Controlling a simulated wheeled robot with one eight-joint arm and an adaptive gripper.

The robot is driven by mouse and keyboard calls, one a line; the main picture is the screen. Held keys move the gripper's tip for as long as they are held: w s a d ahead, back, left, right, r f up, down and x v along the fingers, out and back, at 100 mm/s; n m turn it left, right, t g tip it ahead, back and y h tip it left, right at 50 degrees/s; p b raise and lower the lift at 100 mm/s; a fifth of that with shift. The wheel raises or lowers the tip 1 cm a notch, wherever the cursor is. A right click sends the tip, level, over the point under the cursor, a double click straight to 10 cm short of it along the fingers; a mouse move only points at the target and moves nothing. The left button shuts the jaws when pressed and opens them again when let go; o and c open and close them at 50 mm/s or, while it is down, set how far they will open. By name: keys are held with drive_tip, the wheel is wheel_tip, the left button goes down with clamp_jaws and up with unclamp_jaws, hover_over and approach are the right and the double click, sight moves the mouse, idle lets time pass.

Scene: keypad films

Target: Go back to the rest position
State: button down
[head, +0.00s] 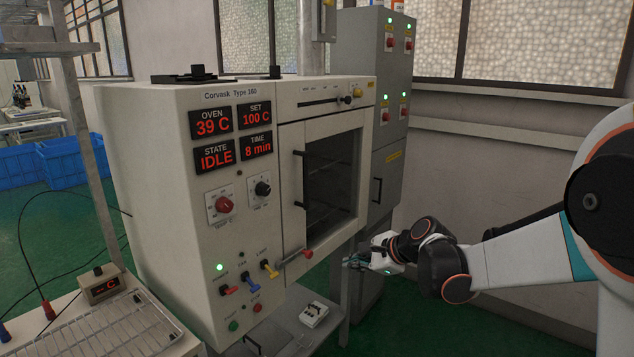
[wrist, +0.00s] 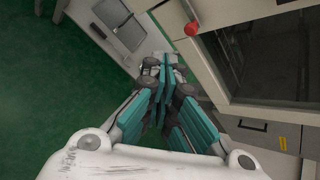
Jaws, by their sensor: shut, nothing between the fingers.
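My gripper (head: 357,263) is at the end of my arm, low and to the right of the oven (head: 150,190) in the head view. It points left toward the oven's lower right corner and appears apart from it. In the wrist view my gripper (wrist: 160,75) shows its teal fingers drawn together at the tips, shut with nothing between them. The oven's displays (head: 213,122) read OVEN 39 C, SET 100 C, STATE IDLE and TIME 8 min. The oven door (head: 320,190) looks closed, with a dark window.
A grey cabinet (head: 385,50) stands behind the oven. A lower shelf (head: 285,318) holds a small white block (head: 314,315). Green floor (head: 400,325) is open below my arm.

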drive_tip(key=s+d+r+n+h, duration=0.2)
drive_tip(key=s+r+n, duration=0.15)
drive_tip(key=s, duration=0.55)
drive_tip(key=s+d+r+n+h, duration=0.1)
drive_tip(key=s+d+r+n, duration=0.15)
drive_tip(key=s+n, duration=0.45)
drive_tip(key=s+d+f+n+h, duration=0.1)
drive_tip(key=s+d+n+h, duration=0.1)
drive_tip(key=s, duration=0.7)
drive_tip(key=s+d+f+n+h, duration=0.1)
drive_tip(key=s+d+n, duration=0.2)
drive_tip(key=s, duration=0.6)
drive_tip(key=shift+s+d+n+h, duration=0.2)
drive_tip(key=shift+s+n+h, duration=0.2)
drive_tip(key=shift+n, duration=0.85)
